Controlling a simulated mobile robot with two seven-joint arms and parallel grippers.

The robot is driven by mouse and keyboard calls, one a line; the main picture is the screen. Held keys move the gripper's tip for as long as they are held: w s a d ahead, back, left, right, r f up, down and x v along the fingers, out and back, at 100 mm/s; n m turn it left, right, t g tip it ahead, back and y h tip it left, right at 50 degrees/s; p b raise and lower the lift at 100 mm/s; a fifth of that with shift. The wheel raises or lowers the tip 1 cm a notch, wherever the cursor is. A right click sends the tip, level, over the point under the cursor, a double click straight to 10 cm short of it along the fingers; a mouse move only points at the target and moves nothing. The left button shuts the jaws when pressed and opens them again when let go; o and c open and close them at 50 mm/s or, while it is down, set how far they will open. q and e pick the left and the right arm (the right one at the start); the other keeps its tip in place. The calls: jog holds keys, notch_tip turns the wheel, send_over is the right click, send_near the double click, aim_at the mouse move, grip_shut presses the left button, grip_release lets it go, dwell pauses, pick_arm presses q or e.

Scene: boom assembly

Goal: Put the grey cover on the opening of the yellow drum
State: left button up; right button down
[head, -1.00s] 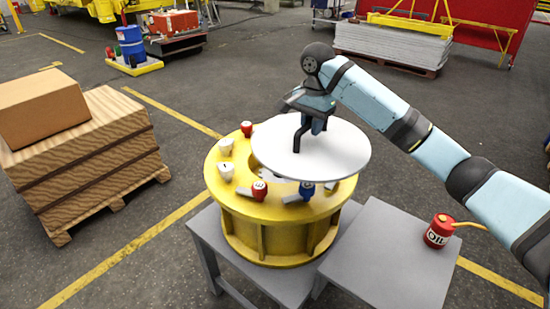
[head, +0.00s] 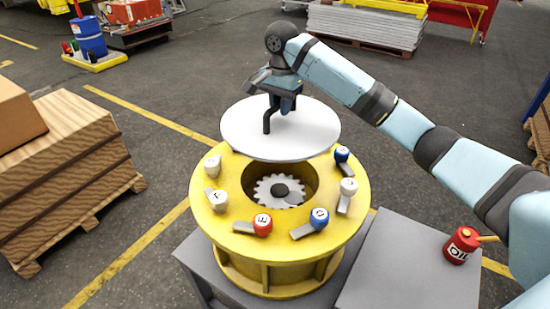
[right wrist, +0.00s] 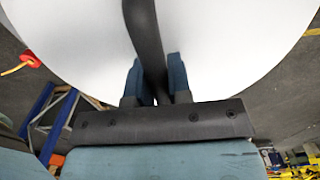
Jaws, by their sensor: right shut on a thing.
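The yellow drum (head: 235,226) stands upright on a grey table. Its round opening faces up, and a grey gear (head: 266,187) shows inside. The grey cover (head: 310,133) is a flat, pale disc with a dark handle (head: 267,118). It hangs over the far part of the drum's top and hides the far rim; the near part of the opening is uncovered. My right gripper (head: 284,104) is shut on the cover's handle. The right wrist view shows the handle between the two blue fingers (right wrist: 156,88), with the cover (right wrist: 220,40) behind. My left gripper is not in view.
Several lettered knobs, such as a red one (head: 263,223) and a blue one (head: 319,218), stand around the drum's top. A red oil can (head: 461,246) is on the grey table (head: 405,265) at right. A wooden crate (head: 70,170) stands at left.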

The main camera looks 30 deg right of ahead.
aim_at(281, 121)
notch_tip(281, 121, down, 19)
jog(key=shift+f, duration=0.15)
dwell(0.7)
jog(key=shift+p, duration=0.3)
jog(key=c, duration=1.4)
grip_release()
jog(key=shift+s+f, duration=0.15)
jog(key=shift+f, duration=0.1)
jog(key=shift+c, duration=0.2)
jog(key=o, duration=0.4)
jog(key=shift+s+r, duration=0.1)
jog(key=shift+r, duration=0.1)
notch_tip(281, 121, up, 12)
jog(key=shift+f+b, duration=0.1)
jog(key=shift+b, duration=0.25)
